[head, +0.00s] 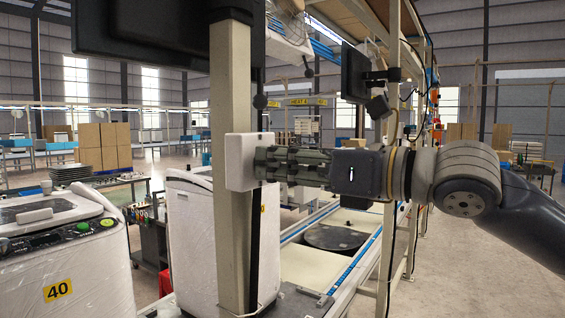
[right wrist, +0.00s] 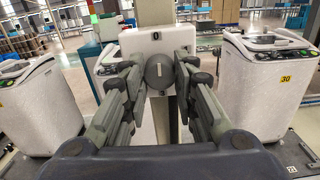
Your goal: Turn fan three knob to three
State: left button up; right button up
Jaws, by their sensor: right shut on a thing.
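The white knob box (head: 238,162) is fixed to a beige upright post (head: 231,90) in the head view. In the right wrist view the box (right wrist: 160,42) has a "0" printed above a round grey knob (right wrist: 159,73). A short pale mark on the knob stands upright, in line with the 0. My right gripper (head: 265,163) comes in level from the right and is shut on the knob, one finger on each side. The fingers hide the knob in the head view. My left gripper is not in view.
White washing machines stand near: one marked 40 (head: 95,265) at left, one behind the post (head: 190,240), and one marked 30 (right wrist: 265,95). A conveyor with a dark round plate (head: 335,237) runs behind my gripper. A dark monitor (head: 150,28) hangs at upper left.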

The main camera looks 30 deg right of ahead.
jog(key=m+p, duration=0.1)
jog(key=m, duration=3)
jog(key=shift+m, duration=2.2)
jog(key=shift+f, duration=0.1)
jog(key=o, duration=1.1)
jog(key=shift+p, duration=0.3)
